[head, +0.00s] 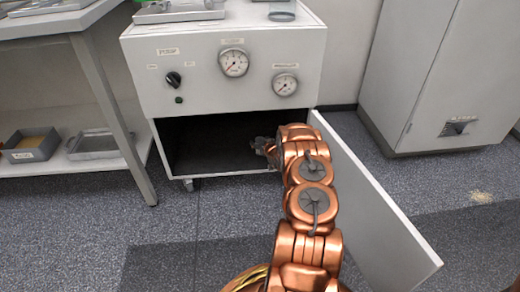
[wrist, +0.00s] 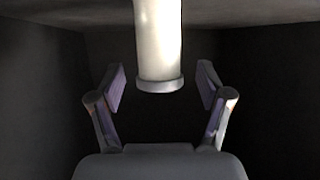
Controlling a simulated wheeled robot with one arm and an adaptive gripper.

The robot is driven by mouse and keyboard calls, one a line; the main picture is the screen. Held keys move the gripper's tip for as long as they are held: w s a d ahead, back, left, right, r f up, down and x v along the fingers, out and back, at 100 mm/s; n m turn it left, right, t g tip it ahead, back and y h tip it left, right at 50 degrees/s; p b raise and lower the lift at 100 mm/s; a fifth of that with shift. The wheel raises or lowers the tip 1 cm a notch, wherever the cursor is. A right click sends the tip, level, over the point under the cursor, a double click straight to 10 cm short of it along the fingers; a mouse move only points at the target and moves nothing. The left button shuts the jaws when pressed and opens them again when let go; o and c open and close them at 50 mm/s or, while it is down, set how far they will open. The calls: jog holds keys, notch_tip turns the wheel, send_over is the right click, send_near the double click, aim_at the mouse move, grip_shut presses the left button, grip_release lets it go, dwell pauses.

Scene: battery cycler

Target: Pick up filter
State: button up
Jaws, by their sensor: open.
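The filter (wrist: 159,45) is a pale cylinder with a grey rimmed lower end. In the wrist view it hangs down from the top of the dark compartment, at the upper middle. My gripper (wrist: 160,88) is open, with one finger on each side of the filter's lower end and clear gaps between. Nothing is held. In the head view my gripper (head: 262,146) reaches into the cabinet's dark opening, partly hidden by my own copper arm. The filter does not show in the head view.
The white cabinet (head: 225,80) has gauges and a knob above its dark opening. Its door (head: 370,205) stands open to the right of my arm. A table (head: 60,22) with a low shelf holding trays (head: 32,145) stands left. A grey cabinet (head: 440,75) stands right.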

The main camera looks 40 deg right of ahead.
jog(key=shift+w+d+f, duration=0.25)
jog(key=shift+w+d, duration=0.05)
jog(key=shift+w, duration=0.3)
jog(key=c, duration=1.3)
jog(key=shift+r, duration=0.15)
